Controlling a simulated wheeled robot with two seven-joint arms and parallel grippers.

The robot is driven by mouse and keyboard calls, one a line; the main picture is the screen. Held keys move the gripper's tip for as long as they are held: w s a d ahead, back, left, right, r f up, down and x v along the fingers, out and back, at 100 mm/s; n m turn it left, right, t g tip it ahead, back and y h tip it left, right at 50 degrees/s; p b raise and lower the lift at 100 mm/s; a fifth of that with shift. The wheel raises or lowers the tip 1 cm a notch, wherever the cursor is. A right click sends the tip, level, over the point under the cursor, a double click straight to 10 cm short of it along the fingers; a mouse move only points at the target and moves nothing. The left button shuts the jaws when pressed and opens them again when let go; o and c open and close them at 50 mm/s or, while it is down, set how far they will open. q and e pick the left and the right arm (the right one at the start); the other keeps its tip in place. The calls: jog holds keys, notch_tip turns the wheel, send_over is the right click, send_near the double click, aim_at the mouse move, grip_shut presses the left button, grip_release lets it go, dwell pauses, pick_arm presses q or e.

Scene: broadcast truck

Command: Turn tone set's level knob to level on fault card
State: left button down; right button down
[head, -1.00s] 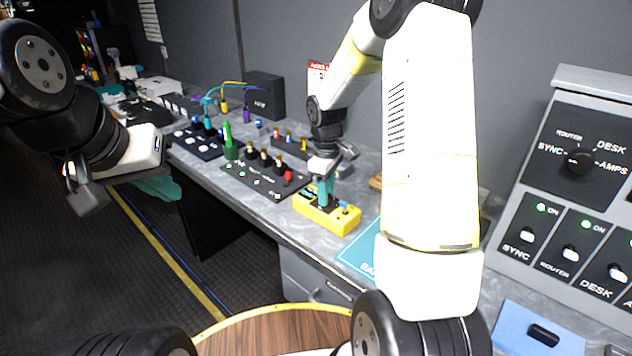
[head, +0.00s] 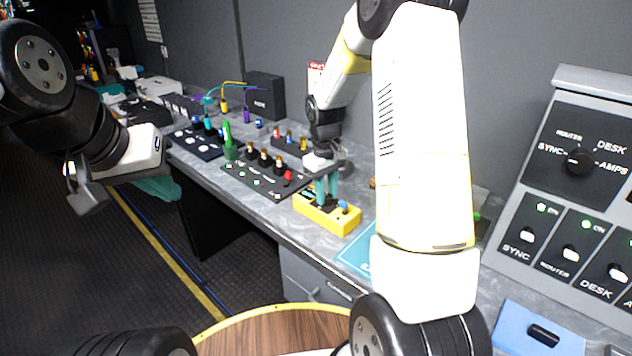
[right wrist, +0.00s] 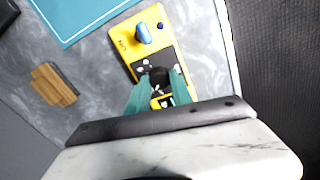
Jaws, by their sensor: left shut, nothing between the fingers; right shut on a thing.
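The yellow tone set (head: 335,221) lies on the grey worktop, and it also shows in the right wrist view (right wrist: 131,47). It has a blue knob (right wrist: 143,33) at one end and a black knob (right wrist: 159,76) on its dark face. My right gripper (head: 327,199) points down at the tone set; its teal fingers are shut on the black knob in the right wrist view (right wrist: 161,88). The knob's pointer and scale are too small to read. My left gripper (head: 83,193) is shut and empty, off the worktop at the left. The fault card is not clearly readable.
A black panel with several knobs (head: 252,182) sits left of the tone set. A teal mat (head: 357,257) lies right of it. A switch console (head: 562,220) stands at the right. A wooden block (right wrist: 54,84) lies on the worktop in the right wrist view.

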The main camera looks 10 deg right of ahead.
jog(key=shift+m, duration=0.8)
jog(key=c, duration=1.1)
grip_release()
notch_tip(320, 180, up, 7)
jog(key=shift+a+f, duration=0.1)
jog(key=shift+a, duration=0.05)
jog(key=shift+r, duration=0.5)
